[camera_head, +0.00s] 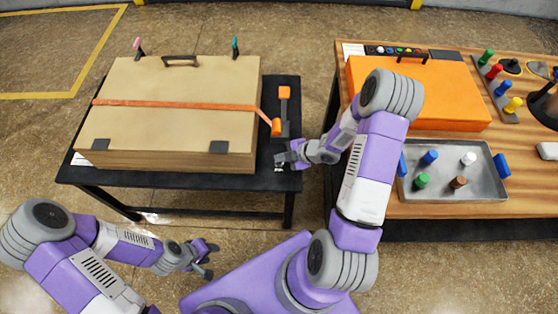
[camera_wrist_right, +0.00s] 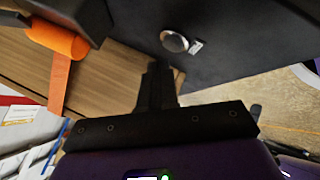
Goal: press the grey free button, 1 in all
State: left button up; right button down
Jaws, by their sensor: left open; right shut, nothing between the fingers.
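The grey button (camera_wrist_right: 174,41) is a round silver disc on the black table top, with a small white label beside it in the right wrist view. In the head view it is hard to make out, mostly hidden by my right gripper. My right gripper (camera_head: 282,159) is shut and empty over the right front part of the black table; its dark fingers (camera_wrist_right: 158,85) point toward the area by the button, apart from it in the wrist picture. Whether they touch the table cannot be told. My left gripper (camera_head: 210,260) is open and empty, in front of the table.
A large tan case (camera_head: 170,135) with an orange strap (camera_head: 180,104) fills most of the black table (camera_head: 240,181). An orange buckle (camera_head: 277,126) lies close to my right gripper. The wooden table (camera_head: 440,210) at right carries an orange case (camera_head: 430,100) and a metal tray (camera_head: 450,190).

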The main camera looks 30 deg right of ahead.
aim_at(281, 164)
notch_tip(281, 164, up, 5)
jog(key=p, duration=0.4)
jog(key=shift+p, duration=0.4)
dwell(0.6)
